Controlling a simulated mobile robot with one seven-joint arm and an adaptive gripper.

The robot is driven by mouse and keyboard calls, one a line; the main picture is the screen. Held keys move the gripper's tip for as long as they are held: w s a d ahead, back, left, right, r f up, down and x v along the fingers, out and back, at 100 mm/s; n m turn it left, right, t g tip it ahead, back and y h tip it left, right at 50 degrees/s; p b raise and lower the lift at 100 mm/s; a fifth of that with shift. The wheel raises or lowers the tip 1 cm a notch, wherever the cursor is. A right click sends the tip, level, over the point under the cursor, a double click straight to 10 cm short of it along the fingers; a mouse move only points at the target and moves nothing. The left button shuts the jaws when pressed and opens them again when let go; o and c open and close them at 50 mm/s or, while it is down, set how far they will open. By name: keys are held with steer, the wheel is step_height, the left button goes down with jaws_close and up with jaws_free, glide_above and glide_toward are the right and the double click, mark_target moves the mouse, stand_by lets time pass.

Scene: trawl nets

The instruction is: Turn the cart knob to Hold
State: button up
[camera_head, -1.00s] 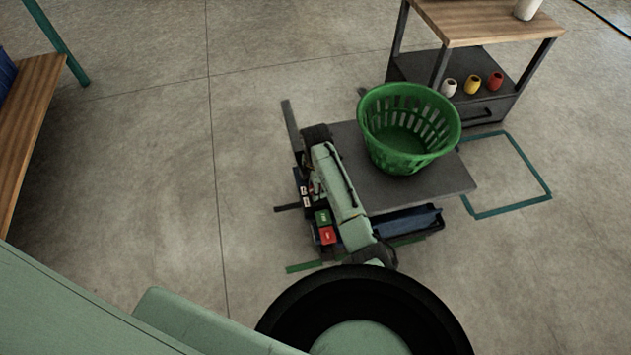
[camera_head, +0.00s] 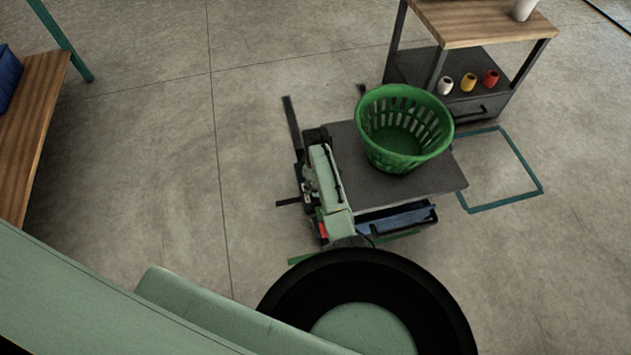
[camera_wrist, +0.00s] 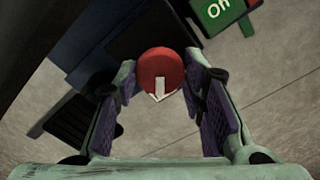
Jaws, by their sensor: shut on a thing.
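The red cart knob (camera_wrist: 161,66) sits between the two fingers of my gripper (camera_wrist: 160,78) in the wrist view, and the gripper is shut on it. A white pointer mark on the knob faces the bottom of that view. A green label reading "On" (camera_wrist: 222,12) is at the upper right, apart from the knob. In the head view, my gripper (camera_head: 309,192) is at the left end of the cart (camera_head: 342,160); my arm hides the knob there. A red label (camera_head: 322,230) shows partly beside my arm. I cannot make out a Hold label.
A green basket (camera_head: 403,130) stands on the cart's grey top. A blue bin (camera_head: 397,219) is on the cart's lower front. Another wooden bench (camera_head: 35,130) is at the left. Open concrete floor lies between.

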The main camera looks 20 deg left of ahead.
steer(key=shift+m, duration=0.6)
steer(key=o, duration=1.2)
step_height(320, 180, up, 12)
steer(key=shift+r, duration=0.1)
stand_by(0.4)
